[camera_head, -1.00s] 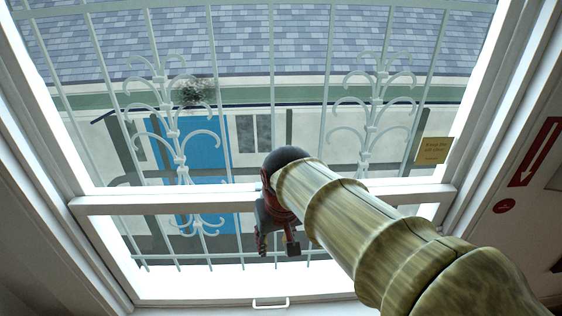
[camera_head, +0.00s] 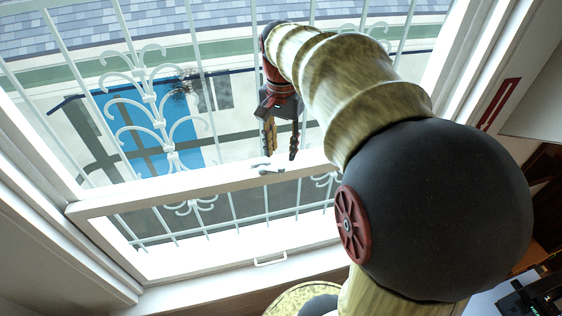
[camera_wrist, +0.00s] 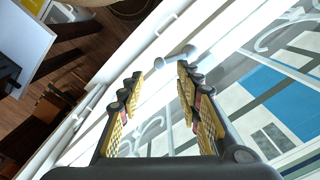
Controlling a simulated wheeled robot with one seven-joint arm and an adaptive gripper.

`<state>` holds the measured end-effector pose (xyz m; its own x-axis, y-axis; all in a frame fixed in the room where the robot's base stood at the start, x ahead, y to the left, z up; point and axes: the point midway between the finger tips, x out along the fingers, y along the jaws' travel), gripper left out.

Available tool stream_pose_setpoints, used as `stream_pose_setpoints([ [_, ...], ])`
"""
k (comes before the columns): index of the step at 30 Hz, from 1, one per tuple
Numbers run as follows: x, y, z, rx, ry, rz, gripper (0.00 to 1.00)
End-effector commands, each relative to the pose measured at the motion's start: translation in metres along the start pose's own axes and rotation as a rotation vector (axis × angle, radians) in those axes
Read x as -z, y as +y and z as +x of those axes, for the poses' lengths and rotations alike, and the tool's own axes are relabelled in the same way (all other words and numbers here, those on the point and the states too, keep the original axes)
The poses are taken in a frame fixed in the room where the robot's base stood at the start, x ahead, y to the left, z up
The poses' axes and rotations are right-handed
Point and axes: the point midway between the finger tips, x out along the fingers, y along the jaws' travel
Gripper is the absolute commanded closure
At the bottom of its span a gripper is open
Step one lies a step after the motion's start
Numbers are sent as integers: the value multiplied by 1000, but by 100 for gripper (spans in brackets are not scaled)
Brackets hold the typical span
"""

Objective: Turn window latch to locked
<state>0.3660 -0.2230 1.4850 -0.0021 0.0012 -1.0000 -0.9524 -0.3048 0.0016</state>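The small white window latch (camera_head: 266,168) sits on the white middle rail of the window (camera_head: 205,182). Its exact turn angle is hard to read. In the wrist view the latch (camera_wrist: 188,51) shows just beyond my fingertips, on the white rail. My gripper (camera_head: 281,152) hangs above and slightly right of the latch in the head view, fingers pointing down at the rail. In the wrist view my gripper (camera_wrist: 160,75) has its yellow-padded fingers apart with nothing between them. No contact with the latch is visible.
A white pull handle (camera_head: 270,259) sits on the lower sash. White ornamental bars (camera_head: 155,95) stand outside the glass. A red sign (camera_head: 499,104) is on the right wall. A round yellowish-topped object (camera_head: 300,297) is below the window. Dark wooden furniture shows at upper left in the wrist view.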

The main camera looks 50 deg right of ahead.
Motion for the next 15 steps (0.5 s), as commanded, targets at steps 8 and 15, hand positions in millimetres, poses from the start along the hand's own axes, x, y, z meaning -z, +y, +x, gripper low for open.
stream_pose_setpoints([
  [8, 0, 0, 42, -1, -1, -2, 66],
  [15, 0, 0, 60, 0, 0, -3, 66],
])
